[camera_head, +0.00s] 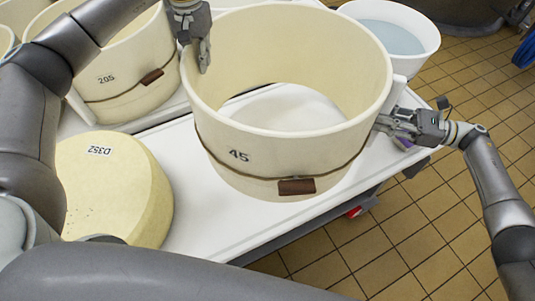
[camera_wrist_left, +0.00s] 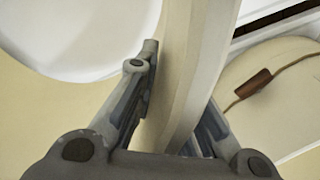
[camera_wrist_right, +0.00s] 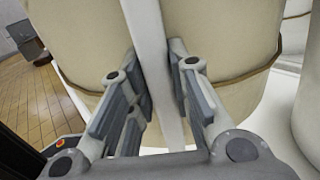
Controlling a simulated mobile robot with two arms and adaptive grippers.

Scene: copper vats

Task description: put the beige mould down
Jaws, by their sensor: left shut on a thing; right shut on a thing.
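The beige mould (camera_head: 270,153), a large open ring marked 45 with a cord and brown toggle, is over the white table. Whether its lower edge touches the table I cannot tell. My left gripper (camera_head: 201,58) is shut on its rim at the left; in the left wrist view the wall (camera_wrist_left: 190,70) runs between the fingers. My right gripper (camera_head: 385,122) is at the mould's right side; in the right wrist view its fingers (camera_wrist_right: 160,90) are shut on a pale upright strip (camera_wrist_right: 152,60) of the mould.
The white table (camera_head: 215,220) is bare in front of the mould. A pale cheese wheel (camera_head: 120,195) marked D352 lies at the left. Another mould (camera_head: 125,85) marked 205 stands behind it. A white tub (camera_head: 395,35) of bluish liquid is at the back right. Tiled floor (camera_head: 400,230) lies beyond the table's edge.

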